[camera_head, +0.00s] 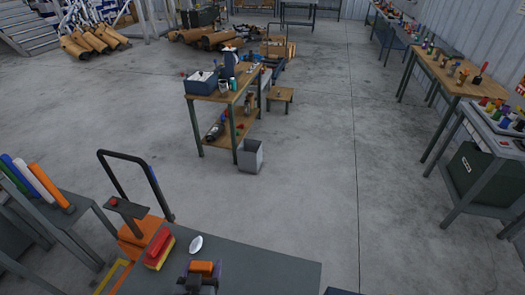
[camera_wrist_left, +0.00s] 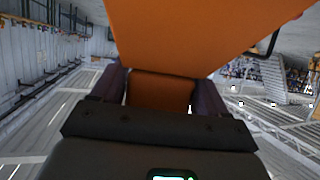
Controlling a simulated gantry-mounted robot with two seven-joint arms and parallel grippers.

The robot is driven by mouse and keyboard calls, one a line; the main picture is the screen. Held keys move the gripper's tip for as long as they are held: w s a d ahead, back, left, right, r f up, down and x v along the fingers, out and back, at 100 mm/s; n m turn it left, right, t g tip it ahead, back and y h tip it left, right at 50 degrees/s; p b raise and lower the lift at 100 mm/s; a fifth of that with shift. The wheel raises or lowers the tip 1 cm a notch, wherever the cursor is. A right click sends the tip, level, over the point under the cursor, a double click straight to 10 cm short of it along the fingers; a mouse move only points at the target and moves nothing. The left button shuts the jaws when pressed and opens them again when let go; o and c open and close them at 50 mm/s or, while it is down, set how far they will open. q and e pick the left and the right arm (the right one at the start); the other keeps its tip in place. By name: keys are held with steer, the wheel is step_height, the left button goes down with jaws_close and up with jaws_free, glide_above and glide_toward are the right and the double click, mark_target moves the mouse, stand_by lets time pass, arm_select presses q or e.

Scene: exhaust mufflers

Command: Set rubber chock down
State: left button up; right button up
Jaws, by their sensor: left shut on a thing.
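The orange rubber chock (camera_head: 203,268) is at the near edge of the head view, over the grey table (camera_head: 275,270). My left gripper (camera_head: 201,277) is shut on it. In the left wrist view the chock (camera_wrist_left: 200,35) fills the upper middle, between the two dark fingers of the gripper (camera_wrist_left: 160,90). I cannot tell whether the chock touches the tabletop or is held above it. My right gripper is not in view.
A red and yellow block (camera_head: 159,249) and a white oval item (camera_head: 196,243) lie on the table near the chock. An orange cart with a black handle (camera_head: 140,228) stands behind its left edge. The tabletop right of the chock looks bare.

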arm_select(q)
steer(key=s+a+r+p, duration=0.2)
steer(key=r+p, duration=0.8)
steer(key=p, duration=0.1)
steer(key=s+a+r+p, duration=0.1)
steer(key=a+r+p, duration=0.1)
steer(key=r+p, duration=0.8)
steer(key=shift+s+a+p, duration=0.35)
steer(key=shift+s+p, duration=0.05)
steer(key=shift+p, duration=0.5)
steer(key=shift+r, duration=0.1)
